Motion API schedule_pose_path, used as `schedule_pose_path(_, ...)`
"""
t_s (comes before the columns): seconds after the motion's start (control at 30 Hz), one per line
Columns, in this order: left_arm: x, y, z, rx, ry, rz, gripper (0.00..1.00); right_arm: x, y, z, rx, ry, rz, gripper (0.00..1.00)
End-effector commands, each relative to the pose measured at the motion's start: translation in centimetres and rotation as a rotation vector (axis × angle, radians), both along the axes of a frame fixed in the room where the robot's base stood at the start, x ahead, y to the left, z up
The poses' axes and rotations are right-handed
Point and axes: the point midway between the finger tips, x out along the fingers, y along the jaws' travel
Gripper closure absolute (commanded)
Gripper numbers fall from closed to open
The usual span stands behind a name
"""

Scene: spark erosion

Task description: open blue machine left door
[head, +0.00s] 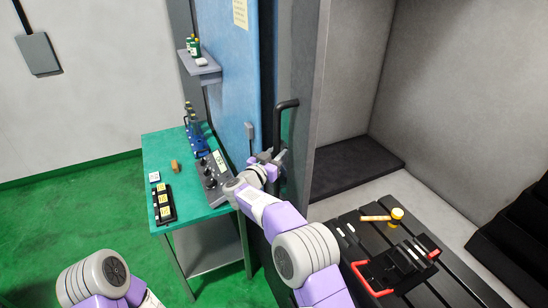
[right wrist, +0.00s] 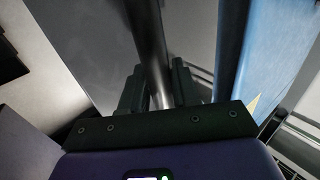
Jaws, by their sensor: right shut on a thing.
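The blue machine (head: 240,85) stands at the centre of the head view. Its grey left door (head: 304,85) is seen at a steep angle, with a dark bar handle (head: 279,125) running down its near side. My right gripper (head: 268,158) is shut on this handle, low on the bar. In the right wrist view the handle (right wrist: 147,40) runs down between the two fingers of my right gripper (right wrist: 156,88). Right of the door, the grey machine interior shows through an open gap. My left arm shows at the lower left, but its gripper is out of view.
A green-topped table (head: 158,150) with a control box (head: 212,178), bottles and a black tray (head: 162,204) stands left of my right arm. A grey shelf (head: 200,66) is above it. A slotted dark worktable (head: 465,285) with a red-handled tray (head: 372,278) lies right of the arm.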

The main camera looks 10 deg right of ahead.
Motion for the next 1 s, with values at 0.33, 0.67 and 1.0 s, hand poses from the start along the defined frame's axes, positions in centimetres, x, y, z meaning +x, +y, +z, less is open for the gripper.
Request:
schedule_pose_path(0.33, 0.0, 0.0, 0.0, 0.000, 0.000, 0.000, 0.57, 0.0, 0.2, -0.1, -0.001, 0.002, 0.003, 0.61)
schedule_pose_path(0.67, 0.0, 0.0, 0.0, 0.000, 0.000, 0.000, 0.57, -0.1, 0.1, -0.1, -0.001, 0.002, 0.000, 0.52)
schedule_pose_path(1.0, 0.0, 0.0, -1.5, 0.000, 0.000, 0.000, 0.57, -3.5, 3.1, -0.2, -0.002, 0.001, 0.004, 0.52)
